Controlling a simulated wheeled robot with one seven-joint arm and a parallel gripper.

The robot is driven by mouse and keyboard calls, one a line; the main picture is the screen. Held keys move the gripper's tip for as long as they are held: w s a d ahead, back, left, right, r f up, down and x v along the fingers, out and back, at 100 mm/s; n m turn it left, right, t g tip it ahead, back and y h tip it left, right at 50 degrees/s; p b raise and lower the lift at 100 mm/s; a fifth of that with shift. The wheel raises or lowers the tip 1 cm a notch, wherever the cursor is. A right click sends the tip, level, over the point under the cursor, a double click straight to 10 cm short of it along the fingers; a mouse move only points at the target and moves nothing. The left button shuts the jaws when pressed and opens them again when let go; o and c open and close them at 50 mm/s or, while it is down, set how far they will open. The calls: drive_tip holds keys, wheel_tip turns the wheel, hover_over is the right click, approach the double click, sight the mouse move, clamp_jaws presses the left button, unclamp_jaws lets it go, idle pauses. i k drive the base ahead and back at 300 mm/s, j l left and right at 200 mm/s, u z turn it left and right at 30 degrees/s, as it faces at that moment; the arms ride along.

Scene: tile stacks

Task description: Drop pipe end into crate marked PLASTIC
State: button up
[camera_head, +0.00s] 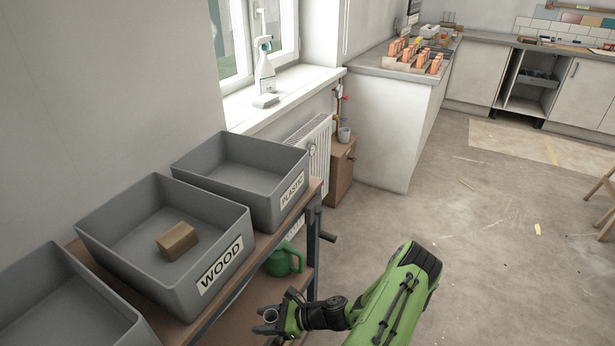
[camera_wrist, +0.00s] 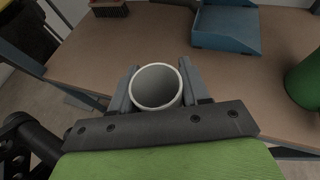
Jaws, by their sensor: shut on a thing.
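My gripper (camera_head: 271,321) is shut on the pipe end (camera_wrist: 156,87), a short pale grey tube whose round open mouth faces the wrist camera. The pipe end also shows small between the fingers in the head view (camera_head: 270,315). My gripper is in front of the bench, lower than the crate rims. The grey crate marked PLASTIC (camera_head: 222,180) stands on the bench top, farthest back in the row, and looks empty. My gripper is nearer to the camera than that crate and below it.
The crate marked WOOD (camera_head: 119,245) holds a brown block (camera_head: 177,241). Another grey crate (camera_head: 75,300) is at lower left. A green watering can (camera_head: 284,261) stands on the lower shelf. The wrist view shows a blue dustpan (camera_wrist: 226,28) and a brush (camera_wrist: 108,9). Open floor lies right.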

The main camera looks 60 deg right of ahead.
sight(243, 176)
drive_tip(key=z, duration=1.25)
drive_tip(key=k+l, duration=0.05)
